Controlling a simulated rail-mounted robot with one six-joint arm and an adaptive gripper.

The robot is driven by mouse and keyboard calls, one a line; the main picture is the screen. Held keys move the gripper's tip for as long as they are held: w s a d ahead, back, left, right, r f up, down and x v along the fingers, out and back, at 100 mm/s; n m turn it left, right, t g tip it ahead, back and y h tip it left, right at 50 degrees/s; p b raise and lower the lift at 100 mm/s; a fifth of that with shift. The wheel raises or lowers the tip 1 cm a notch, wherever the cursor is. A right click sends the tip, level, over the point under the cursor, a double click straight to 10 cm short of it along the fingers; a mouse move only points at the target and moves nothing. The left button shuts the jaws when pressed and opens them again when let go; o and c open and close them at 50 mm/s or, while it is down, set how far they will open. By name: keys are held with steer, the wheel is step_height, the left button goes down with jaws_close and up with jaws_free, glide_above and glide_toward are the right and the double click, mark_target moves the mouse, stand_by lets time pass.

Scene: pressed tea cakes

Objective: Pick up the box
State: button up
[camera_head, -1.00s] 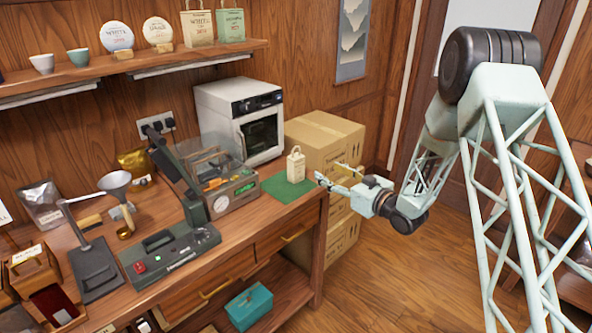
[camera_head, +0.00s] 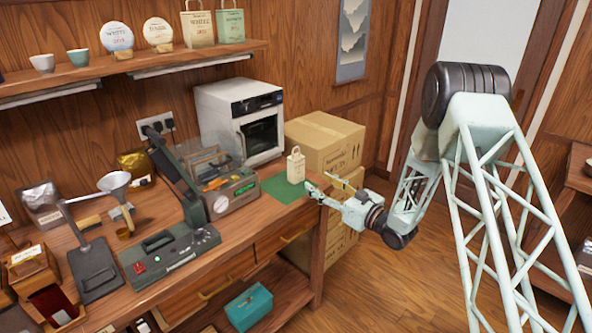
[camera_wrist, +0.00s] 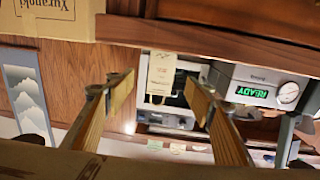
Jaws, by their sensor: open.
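A small cream box (camera_head: 295,167) with a handle and printing on its face stands upright on a green mat (camera_head: 282,190) at the right end of the workbench. My gripper (camera_head: 322,187) is open and empty, just right of and in front of the box at the bench's edge, apart from it. In the wrist view the open fingers (camera_wrist: 157,84) frame the box (camera_wrist: 160,74), which appears upside down between and beyond the tips.
A scale-like device with a dial (camera_head: 232,188) and a white oven (camera_head: 240,118) stand left of and behind the mat. Cardboard cartons (camera_head: 325,143) are stacked behind my gripper. A teal box (camera_head: 248,306) sits on the lower shelf. Open floor lies to the right.

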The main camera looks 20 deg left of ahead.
mark_target(300, 172)
steer(key=b+x, duration=0.1)
steer(key=x, duration=0.7)
steer(key=shift+a, duration=0.1)
steer(key=shift+a, duration=0.1)
steer(key=shift+b+x, duration=0.6)
steer(key=shift+x, duration=1.95)
steer(key=shift+s+r, duration=0.1)
steer(key=shift+r, duration=0.05)
steer(key=shift+c, duration=0.9)
steer(key=c, duration=0.8)
